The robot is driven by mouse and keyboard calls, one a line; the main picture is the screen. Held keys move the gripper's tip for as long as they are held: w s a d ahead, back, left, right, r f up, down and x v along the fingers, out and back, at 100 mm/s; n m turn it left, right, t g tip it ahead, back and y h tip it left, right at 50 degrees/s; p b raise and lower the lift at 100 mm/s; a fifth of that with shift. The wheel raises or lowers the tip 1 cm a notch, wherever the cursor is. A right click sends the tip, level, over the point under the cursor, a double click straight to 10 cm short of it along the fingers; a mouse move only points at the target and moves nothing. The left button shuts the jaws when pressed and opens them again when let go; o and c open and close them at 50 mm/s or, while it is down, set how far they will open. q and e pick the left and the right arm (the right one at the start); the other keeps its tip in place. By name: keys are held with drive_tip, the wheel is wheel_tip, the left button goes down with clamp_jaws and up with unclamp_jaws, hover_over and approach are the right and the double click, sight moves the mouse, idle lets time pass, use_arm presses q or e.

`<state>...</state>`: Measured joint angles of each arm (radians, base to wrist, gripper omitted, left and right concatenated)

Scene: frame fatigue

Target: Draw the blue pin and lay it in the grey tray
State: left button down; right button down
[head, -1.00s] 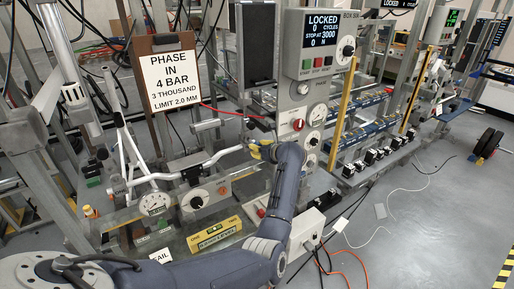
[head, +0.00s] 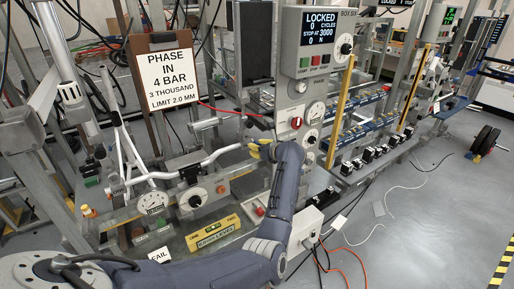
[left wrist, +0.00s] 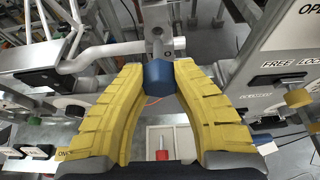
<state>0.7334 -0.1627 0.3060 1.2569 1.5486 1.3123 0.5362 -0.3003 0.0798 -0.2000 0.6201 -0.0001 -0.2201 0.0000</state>
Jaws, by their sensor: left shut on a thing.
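The blue pin (left wrist: 159,77) shows as a blue cylindrical head between the yellow fingertips in the left wrist view. It sits against a metal fitting (left wrist: 156,32) on the bar; its shank is hidden. My left gripper (left wrist: 160,82) is shut on the blue head, one finger on each side. In the head view my left gripper (head: 259,149) is at the right end of the silver bent bar, and the pin is too small to make out. A pale shallow tray (left wrist: 151,145) with a red piece in it lies below the gripper; I cannot tell if it is the grey tray. My right gripper is not in view.
A control box (head: 318,62) reading LOCKED stands right of the gripper. A silver bent bar (head: 222,152) runs left past a dial (head: 194,198). A yellow level (head: 212,233) lies in front. A clipboard sign (head: 168,78) stands behind. Open floor is at right.

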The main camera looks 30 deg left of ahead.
use_arm(q)
drive_tip(key=d, duration=0.1)
drive_tip(key=s+d, duration=0.1)
drive_tip(key=d, duration=0.1)
drive_tip(key=shift+s+d, duration=0.3)
drive_tip(key=shift+s, duration=0.1)
idle(0.5)
drive_tip(key=s+d+r+m+t+h, duration=0.3)
drive_tip(key=s+d+r+m+h, duration=0.3)
drive_tip(key=d+r, duration=0.3)
drive_tip(key=s+d+r+m+t+h, duration=0.4)
drive_tip(key=s+d+r+m+h, duration=0.2)
drive_tip(key=d+r, duration=0.3)
drive_tip(key=shift+d+m, duration=0.3)
drive_tip(key=shift+d, duration=0.65)
drive_tip(key=shift+a, duration=0.15)
idle(1.7)
